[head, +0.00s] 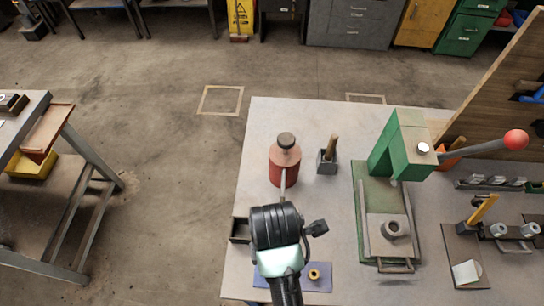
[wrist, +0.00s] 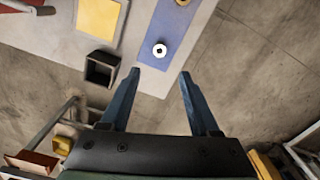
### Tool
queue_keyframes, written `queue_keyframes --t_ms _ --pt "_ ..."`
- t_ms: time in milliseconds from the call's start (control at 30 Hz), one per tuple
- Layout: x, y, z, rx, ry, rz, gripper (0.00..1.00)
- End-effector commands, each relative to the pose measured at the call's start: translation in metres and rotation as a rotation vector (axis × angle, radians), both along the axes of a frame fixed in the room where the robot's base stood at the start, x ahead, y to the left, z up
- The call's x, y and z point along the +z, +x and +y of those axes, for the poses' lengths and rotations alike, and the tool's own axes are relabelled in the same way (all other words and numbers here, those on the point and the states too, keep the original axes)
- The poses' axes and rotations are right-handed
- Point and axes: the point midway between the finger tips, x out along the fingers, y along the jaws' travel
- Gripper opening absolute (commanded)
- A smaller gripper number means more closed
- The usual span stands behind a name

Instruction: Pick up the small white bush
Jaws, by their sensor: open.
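The small white bush (wrist: 160,50) is a white ring with a dark hole. It lies near one end of a blue mat (wrist: 163,28) in the wrist view. My gripper (wrist: 160,73) is open and empty, its two blue fingers spread apart. In the wrist picture the bush appears just beyond the fingertips, between their lines; the height gap is unclear. In the head view the blue mat (head: 324,283) carries a brass bush (head: 314,274). The white bush is not visible there, and my arm covers part of the mat.
A dark open box (wrist: 102,68) stands left of the fingers, with a yellow square (wrist: 98,20) beyond it. On the bench (head: 262,115) stand a red can (head: 285,165), a grey holder (head: 327,163) and a green press (head: 400,150) with a red-knobbed lever. Floor lies beyond the bench edge.

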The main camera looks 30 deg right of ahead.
Motion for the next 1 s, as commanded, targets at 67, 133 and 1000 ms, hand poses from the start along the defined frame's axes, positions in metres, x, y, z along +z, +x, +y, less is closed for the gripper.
queue_keyframes --t_ms 67,133,1000 --pt "-0.016 -0.002 0.001 0.0 0.003 0.006 0.62" --pt "-0.03 -0.001 0.001 0.0 0.002 0.005 0.62" --pt "-0.119 -0.001 -0.001 -0.001 -0.001 -0.003 0.62"
